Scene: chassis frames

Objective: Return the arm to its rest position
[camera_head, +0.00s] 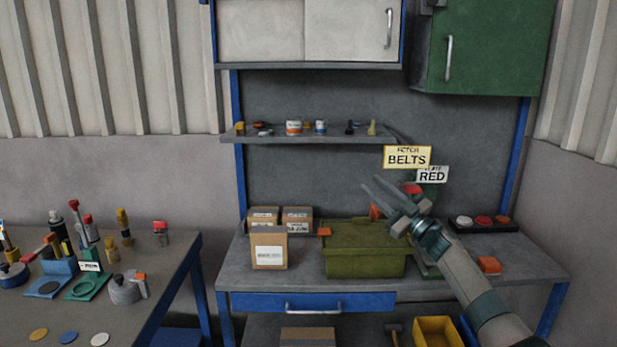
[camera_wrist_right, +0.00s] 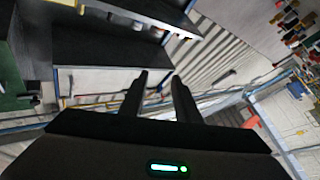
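My right arm (camera_head: 470,285) reaches in from the lower right in the head view. Its gripper (camera_head: 377,186) is raised in front of the workbench, above the olive-green bin, with its fingers pointing up and left. In the right wrist view the two dark fingers (camera_wrist_right: 160,78) stand apart with nothing between them. The gripper is open and empty. My left gripper does not show in the head view.
The workbench (camera_head: 235,270) holds cardboard boxes (camera_head: 269,250), an olive-green bin (camera_head: 365,262) and a dark tray (camera_head: 483,226). A shelf (camera_head: 300,138) and signs, including BELTS (camera_head: 407,157), are behind. A second table (camera_head: 180,255) with several tools stands left.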

